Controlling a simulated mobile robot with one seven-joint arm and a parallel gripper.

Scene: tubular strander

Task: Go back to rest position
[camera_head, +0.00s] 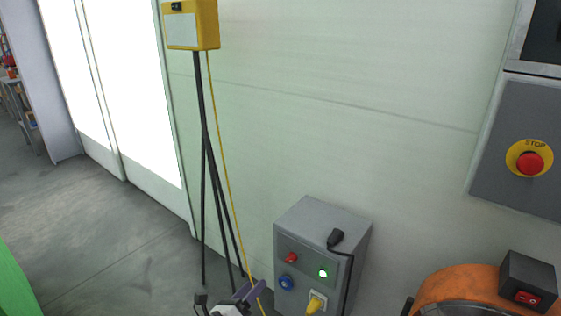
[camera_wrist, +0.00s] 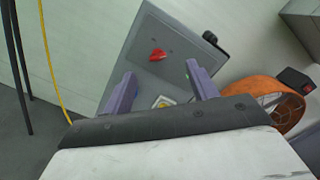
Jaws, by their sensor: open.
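My gripper (camera_wrist: 160,73) shows in the wrist view with its two purple fingers spread apart and nothing between them. Its fingers point toward the front of a grey control box (camera_wrist: 148,40), which carries a red knob and a yellow plug. In the head view my gripper (camera_head: 228,300) is at the bottom edge, left of the grey control box (camera_head: 318,222), and partly cut off. On the box, a red knob (camera_head: 291,258), a blue knob (camera_head: 286,282), a lit green light (camera_head: 323,272) and a yellow plug (camera_head: 316,302) show in the head view.
A yellow device (camera_head: 191,25) stands on a black tripod (camera_head: 204,150), with a yellow cable (camera_head: 222,160) hanging past my gripper. An orange wheel (camera_head: 455,290) and a panel with a red stop button (camera_head: 530,163) are at right. Open floor (camera_head: 90,220) lies at left.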

